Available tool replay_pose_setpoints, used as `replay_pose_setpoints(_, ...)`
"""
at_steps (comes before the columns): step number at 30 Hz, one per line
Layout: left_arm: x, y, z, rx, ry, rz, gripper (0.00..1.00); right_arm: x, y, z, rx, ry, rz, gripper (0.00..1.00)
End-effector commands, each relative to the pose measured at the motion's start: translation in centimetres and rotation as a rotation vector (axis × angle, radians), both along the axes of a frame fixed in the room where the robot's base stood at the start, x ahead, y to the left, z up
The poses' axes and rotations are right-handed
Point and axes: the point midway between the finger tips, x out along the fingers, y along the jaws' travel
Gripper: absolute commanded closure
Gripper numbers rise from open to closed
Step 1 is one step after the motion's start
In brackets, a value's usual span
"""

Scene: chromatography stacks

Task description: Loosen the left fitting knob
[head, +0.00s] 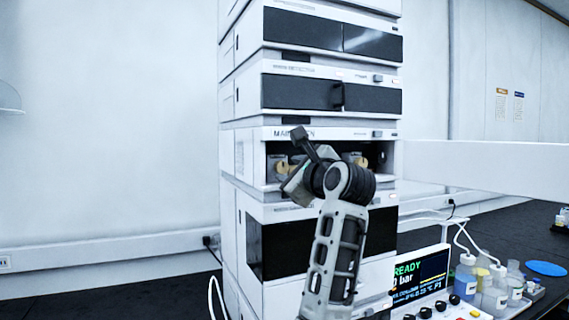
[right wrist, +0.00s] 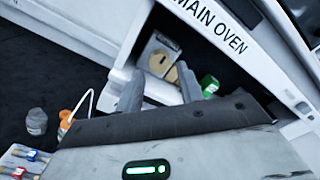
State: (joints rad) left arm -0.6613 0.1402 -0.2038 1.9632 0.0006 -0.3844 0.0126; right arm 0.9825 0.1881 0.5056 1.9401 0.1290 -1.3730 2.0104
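The open main oven (head: 330,133) is a dark bay in the middle of the white instrument stack. In the right wrist view the tan knob (right wrist: 171,74) shows beyond the fingertips, in front of a pale plate. My right gripper (right wrist: 159,82) is open, with its two grey fingers apart and nothing seen held between them. Whether a finger touches the knob I cannot tell. My left gripper is out of view.
A second tan knob (head: 361,163) sits at the bay's right. A white panel (head: 490,168) juts out rightward at oven height. A lit display box (head: 420,280) and several bottles (head: 487,283) stand on the dark bench at the lower right.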

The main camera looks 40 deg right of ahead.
Motion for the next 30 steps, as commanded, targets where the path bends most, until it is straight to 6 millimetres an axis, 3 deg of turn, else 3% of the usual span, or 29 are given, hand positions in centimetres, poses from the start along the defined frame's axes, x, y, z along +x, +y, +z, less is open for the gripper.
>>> replay_pose_setpoints(7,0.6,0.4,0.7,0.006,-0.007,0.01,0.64,3.1,-0.9,0.1,0.0,0.001,0.001,0.63)
replay_pose_setpoints(18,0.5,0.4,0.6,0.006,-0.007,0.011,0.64,3.7,-1.1,0.0,0.0,-0.001,0.001,0.63)
replay_pose_setpoints(19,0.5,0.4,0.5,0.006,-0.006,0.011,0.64,3.7,-1.2,0.0,0.0,0.0,0.0,0.66)
replay_pose_setpoints(22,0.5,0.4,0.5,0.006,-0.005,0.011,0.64,3.6,-1.1,0.0,0.0,0.0,0.0,0.93)
replay_pose_setpoints(30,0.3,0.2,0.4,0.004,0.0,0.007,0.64,3.6,-1.1,-0.1,-0.01,0.004,0.001,0.95)
